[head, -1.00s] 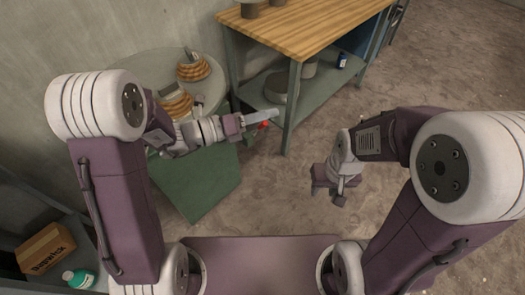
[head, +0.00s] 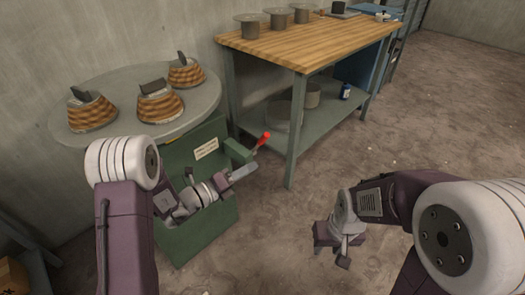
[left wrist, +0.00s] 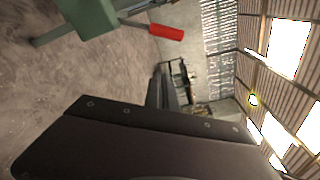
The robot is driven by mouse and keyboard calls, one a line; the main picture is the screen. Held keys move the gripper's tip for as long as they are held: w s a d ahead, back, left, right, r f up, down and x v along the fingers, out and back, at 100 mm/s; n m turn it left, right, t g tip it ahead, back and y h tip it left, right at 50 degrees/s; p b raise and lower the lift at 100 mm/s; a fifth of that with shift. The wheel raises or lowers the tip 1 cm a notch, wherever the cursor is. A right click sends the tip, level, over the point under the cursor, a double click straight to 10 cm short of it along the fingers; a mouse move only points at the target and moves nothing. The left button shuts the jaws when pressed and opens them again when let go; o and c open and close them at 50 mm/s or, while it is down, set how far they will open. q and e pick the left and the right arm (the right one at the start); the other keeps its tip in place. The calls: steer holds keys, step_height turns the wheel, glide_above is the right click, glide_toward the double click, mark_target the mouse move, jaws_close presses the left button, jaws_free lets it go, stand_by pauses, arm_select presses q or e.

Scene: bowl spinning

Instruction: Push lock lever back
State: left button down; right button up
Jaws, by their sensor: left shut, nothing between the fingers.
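The lock lever has a red grip (head: 264,138) and sticks out to the right from a green block (head: 237,150) on the side of the green machine stand (head: 205,232). In the left wrist view the red grip (left wrist: 166,33) shows at the top, beside the green block (left wrist: 92,14). My left gripper (head: 245,171) is shut and empty. In the head view it appears just below the lever; I cannot tell whether it touches the lever, but a gap shows between its tip and the red grip. My right gripper (head: 338,252) hangs over bare floor, and its jaw state is unclear.
A round grey table (head: 105,78) on the stand carries three woven, banded bowls (head: 160,103) with dark pieces on top. A wooden workbench (head: 305,42) with a lower shelf stands behind, its front leg near the lever. The floor to the right is clear.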

mark_target(258, 145)
arm_select(q)
steer(key=f+b+x, duration=0.1)
steer(key=b+x, duration=0.3)
steer(key=x, duration=0.5)
steer(key=w+a+r, duration=0.1)
steer(key=w+a+r+b, duration=0.1)
steer(key=shift+w+a+r, duration=0.15)
steer(key=shift+a+r, duration=0.05)
steer(key=shift+r, duration=0.2)
steer(key=shift+w+a+r+n+p, duration=0.5)
steer(key=shift+w+a+n+p, duration=0.25)
steer(key=shift+p, duration=1.05)
steer(key=shift+w+a+r+n+p, duration=0.45)
steer(key=shift+w+a+n+p, duration=0.2)
steer(key=shift+p, duration=1.2)
steer(key=shift+w+a+r+n+p, duration=0.5)
steer(key=shift+w+a+n+p, duration=0.25)
steer(key=shift+p, duration=1.05)
